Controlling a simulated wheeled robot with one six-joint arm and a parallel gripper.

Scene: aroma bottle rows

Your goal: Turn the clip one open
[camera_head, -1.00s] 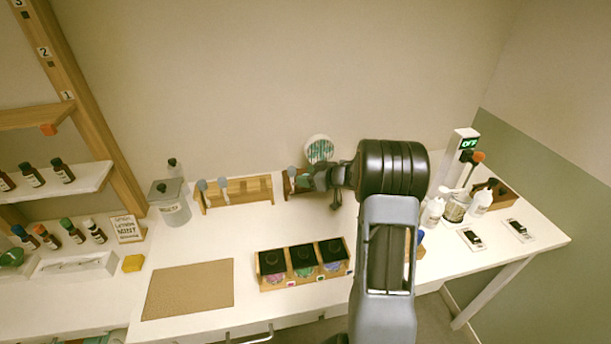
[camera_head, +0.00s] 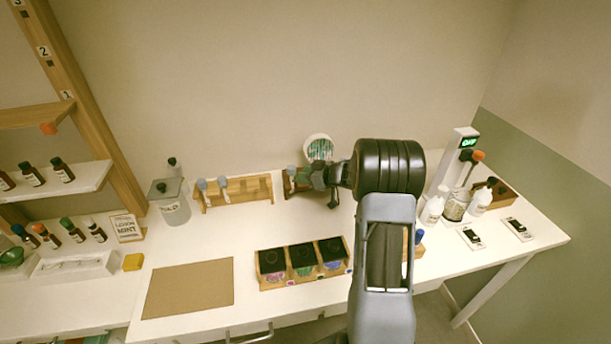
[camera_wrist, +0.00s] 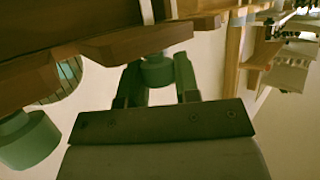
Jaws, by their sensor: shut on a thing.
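My gripper (camera_head: 318,180) is at the back of the white table, in front of a small wooden rack (camera_head: 288,190). In the wrist view, the two fingers of my gripper (camera_wrist: 158,85) are on either side of a grey-green rounded knob (camera_wrist: 157,70) under a wooden bar (camera_wrist: 130,45), and are shut on it. A similar knob (camera_wrist: 25,135) stands free at the left of the wrist view. In the head view one pale blue-grey knob (camera_head: 291,171) shows just left of my gripper. No label shows which is clip one, and my wrist hides the held knob in the head view.
A longer wooden rack (camera_head: 250,190) with two blue-grey knobs stands to the left. A round green-and-white disc (camera_head: 319,148) stands behind my gripper. A box with three compartments (camera_head: 262,283) is in front. White bottles and a green-lit device (camera_head: 461,150) are at right.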

